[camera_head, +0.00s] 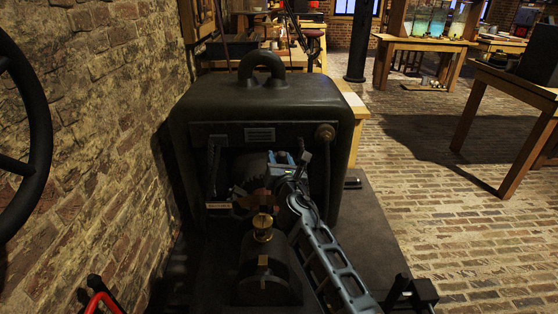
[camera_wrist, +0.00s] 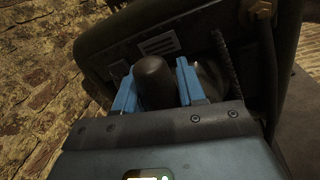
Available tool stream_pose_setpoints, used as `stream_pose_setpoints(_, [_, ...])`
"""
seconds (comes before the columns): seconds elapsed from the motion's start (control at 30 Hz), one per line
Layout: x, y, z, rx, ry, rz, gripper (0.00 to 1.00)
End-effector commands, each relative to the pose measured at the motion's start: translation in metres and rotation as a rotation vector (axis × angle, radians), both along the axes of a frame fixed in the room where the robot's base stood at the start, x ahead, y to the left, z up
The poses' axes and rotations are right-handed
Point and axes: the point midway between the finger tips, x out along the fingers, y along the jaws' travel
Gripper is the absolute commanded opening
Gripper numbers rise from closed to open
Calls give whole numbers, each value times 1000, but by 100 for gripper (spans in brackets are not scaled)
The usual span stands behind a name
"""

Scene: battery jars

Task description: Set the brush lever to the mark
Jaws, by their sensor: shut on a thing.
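My gripper (camera_head: 283,161) reaches into the front opening of the dark machine (camera_head: 265,100), its blue fingers at the opening's right half. In the wrist view, my gripper's blue fingers (camera_wrist: 157,86) stand on both sides of a dark, rounded grip (camera_wrist: 153,78), shut on it. This looks like the brush lever's handle; the rest of the lever is hidden by my gripper and the shadow. A small pale plate (camera_head: 217,206) sits at the opening's lower left. I cannot tell whether it is the mark.
A brass knob (camera_head: 262,222) tops a dark bearing housing (camera_head: 264,270) in front of the opening, left of my arm. A brick wall (camera_head: 100,130) stands close on the left. Wooden tables (camera_head: 425,47) stand behind on the right. The brick floor (camera_head: 440,210) at right is clear.

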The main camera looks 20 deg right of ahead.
Motion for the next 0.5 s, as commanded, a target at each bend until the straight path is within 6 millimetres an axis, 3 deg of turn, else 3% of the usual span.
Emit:
stream_pose_setpoints(0.2, [0, 1, 0, 0, 0, 1, 0])
stream_pose_setpoints(0.4, [0, 2, 0, -2, 1, 2, 0])
stream_pose_setpoints(0.5, [4, 14, 3, -39, 14, 4, 0])
